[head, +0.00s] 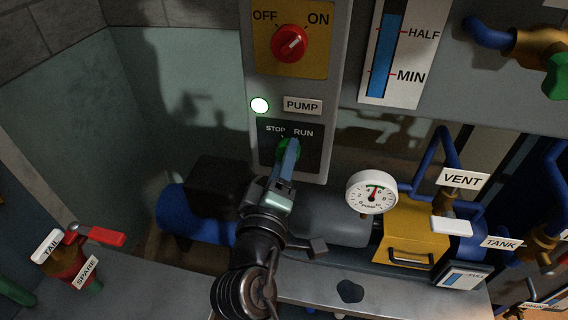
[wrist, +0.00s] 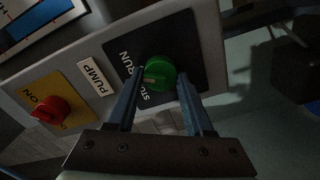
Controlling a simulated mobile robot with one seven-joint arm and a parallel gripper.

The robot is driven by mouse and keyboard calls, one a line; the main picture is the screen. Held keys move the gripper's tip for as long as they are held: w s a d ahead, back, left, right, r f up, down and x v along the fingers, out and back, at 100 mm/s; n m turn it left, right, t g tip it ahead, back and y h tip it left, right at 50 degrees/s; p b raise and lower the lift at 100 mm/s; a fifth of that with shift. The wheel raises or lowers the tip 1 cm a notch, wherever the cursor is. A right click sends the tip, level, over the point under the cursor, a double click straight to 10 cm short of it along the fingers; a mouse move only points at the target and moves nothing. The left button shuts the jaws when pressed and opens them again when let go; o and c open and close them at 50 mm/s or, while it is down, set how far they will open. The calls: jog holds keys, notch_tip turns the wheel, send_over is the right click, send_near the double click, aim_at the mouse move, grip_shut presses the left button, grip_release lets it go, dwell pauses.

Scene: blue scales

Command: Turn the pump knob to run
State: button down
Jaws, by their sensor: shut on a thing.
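The green pump knob (wrist: 160,73) sits on a black plate (wrist: 183,40) marked STOP and RUN, below the PUMP label. My gripper (wrist: 162,82) is shut on this knob, with one blue finger at each side. In the wrist view a pale mark on the knob faces the label side, roughly between the two words; its exact setting is hard to tell.
A red knob (head: 290,43) on a yellow plate points toward ON. A round lamp (head: 260,105) glows white beside the PUMP label (head: 302,106). A gauge (head: 371,192) and a yellow box (head: 412,231) stand to the right of my arm. A red-handled valve (head: 100,237) is at lower left.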

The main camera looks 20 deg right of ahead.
jog(key=shift+f, duration=0.1)
dwell(0.4)
jog(key=shift+c, duration=1.4)
grip_release()
jog(key=b+v, duration=0.2)
jog(key=v, duration=1.1)
jog(key=w+a+r+m+t+y+p, duration=0.1)
jog(key=a+r+m+t+y+p, duration=0.15)
jog(key=r, duration=0.95)
jog(key=w+a+r+m+t+y+p, duration=0.1)
jog(key=w+r+t+p, duration=0.15)
jog(key=r, duration=0.85)
jog(key=w+a+r+m+t+y+p, duration=0.1)
jog(key=a+r+m+t+y+p, duration=0.15)
jog(key=r, duration=0.95)
jog(key=s+a+r+t+y+p, duration=0.1)
jog(key=s+r+t+y, duration=0.1)
jog(key=r, duration=0.4)
jog(key=s+a+r+t+y+p, duration=0.1)
jog(key=s+r+t+y+p, duration=0.1)
jog(key=r, duration=0.5)
jog(key=shift+s+a+t, duration=0.4)
jog(key=shift+s+t, duration=0.05)
jog(key=shift+s, duration=0.5)
